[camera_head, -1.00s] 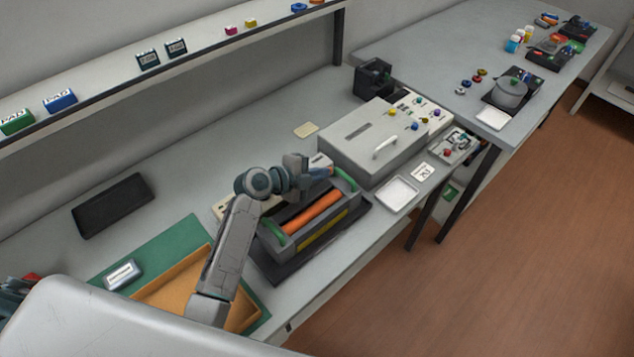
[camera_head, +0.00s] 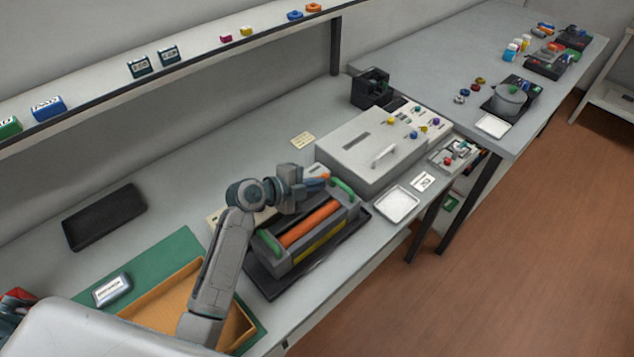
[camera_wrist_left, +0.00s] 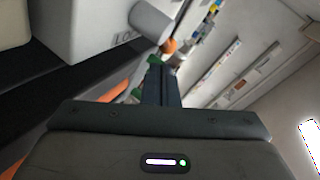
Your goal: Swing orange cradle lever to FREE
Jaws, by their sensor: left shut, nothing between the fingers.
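The cradle (camera_head: 290,262) is a dark frame holding a cartridge with an orange roller (camera_head: 308,226), a yellow strip and green end pieces (camera_head: 343,188). My left gripper (camera_head: 318,178) is shut and empty, at the cradle's far end beside the grey machine. In the left wrist view its closed fingers (camera_wrist_left: 160,75) point at a small orange knob (camera_wrist_left: 169,46), which looks like the lever's end. The knob sits just beyond the fingertips, by a grey cylinder (camera_wrist_left: 150,20); whether they touch cannot be told. A partly hidden label beginning "LO" is beside it.
A grey machine (camera_head: 362,155) with a handle and coloured knobs stands behind the cradle. A white tray (camera_head: 397,204) lies at its right. An orange-brown tray (camera_head: 165,305) and green mat (camera_head: 180,251) lie at the left.

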